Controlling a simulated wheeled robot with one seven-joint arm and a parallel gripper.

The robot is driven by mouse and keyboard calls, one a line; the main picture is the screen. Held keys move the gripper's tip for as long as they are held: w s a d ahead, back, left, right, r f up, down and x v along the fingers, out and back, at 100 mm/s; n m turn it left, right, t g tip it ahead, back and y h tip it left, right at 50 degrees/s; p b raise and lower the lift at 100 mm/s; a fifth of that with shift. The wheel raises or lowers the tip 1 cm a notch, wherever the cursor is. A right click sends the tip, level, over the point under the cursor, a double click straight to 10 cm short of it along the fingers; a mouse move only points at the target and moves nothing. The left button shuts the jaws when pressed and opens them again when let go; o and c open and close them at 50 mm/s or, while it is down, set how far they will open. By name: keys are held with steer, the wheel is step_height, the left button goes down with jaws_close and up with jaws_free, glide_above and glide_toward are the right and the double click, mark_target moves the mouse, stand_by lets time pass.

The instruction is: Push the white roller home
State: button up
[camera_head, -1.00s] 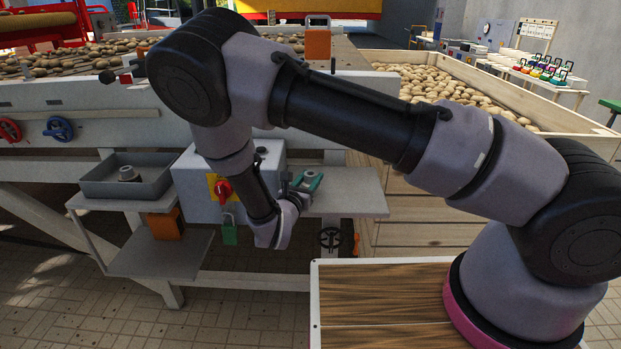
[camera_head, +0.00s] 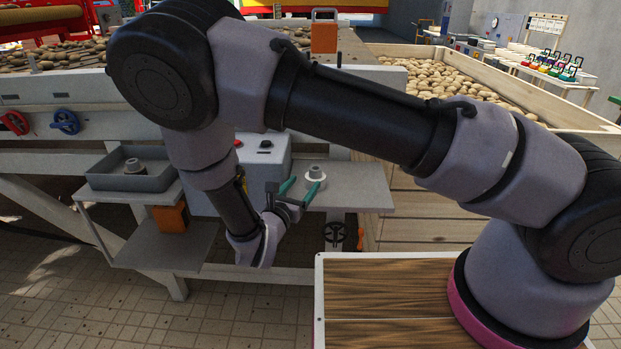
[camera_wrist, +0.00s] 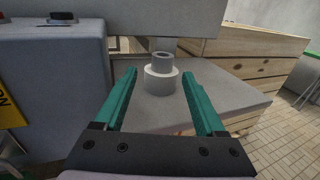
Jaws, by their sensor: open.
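A white roller (camera_head: 315,176), a short stepped cylinder with a hollow top, stands upright on the grey shelf (camera_head: 355,190) right of the control box. In the wrist view the roller (camera_wrist: 161,80) shows just beyond and between the fingertips. My gripper (camera_head: 298,186) is open, its two green fingers pointing toward the roller. In the wrist view my gripper (camera_wrist: 160,75) has nothing between its fingers. I cannot tell whether a fingertip touches the roller. A similar grey stepped piece (camera_head: 133,166) sits in the grey tray at the left.
The grey control box (camera_head: 262,165) stands close left of my gripper. The grey tray (camera_head: 110,183) is on the left shelf, with an orange block (camera_head: 173,217) below it. A wooden crate of potatoes (camera_head: 440,175) stands at the right. The shelf right of the roller is clear.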

steer(key=s+d+r+m+g+h, duration=0.2)
steer(key=d+r+m+g, duration=1.4)
steer(key=d+m, duration=0.35)
steer(key=s+d+r+m+t+y, duration=0.2)
steer(key=s+d+r+m+y, duration=0.1)
steer(key=r+m, duration=0.2)
steer(key=s+d+r+m+t+y, duration=0.2)
steer(key=s+r+m+y, duration=0.2)
steer(key=r, duration=0.5)
steer(key=s+d+r+m+t+y, duration=0.2)
steer(key=s+d+r+m+y, duration=0.1)
steer(key=r+m, duration=0.4)
steer(key=shift+s+d+r+t+y, duration=0.2)
steer(key=shift+s+d+t+y, duration=0.1)
steer(key=shift+s+y, duration=0.1)
steer(key=shift+o, duration=0.4)
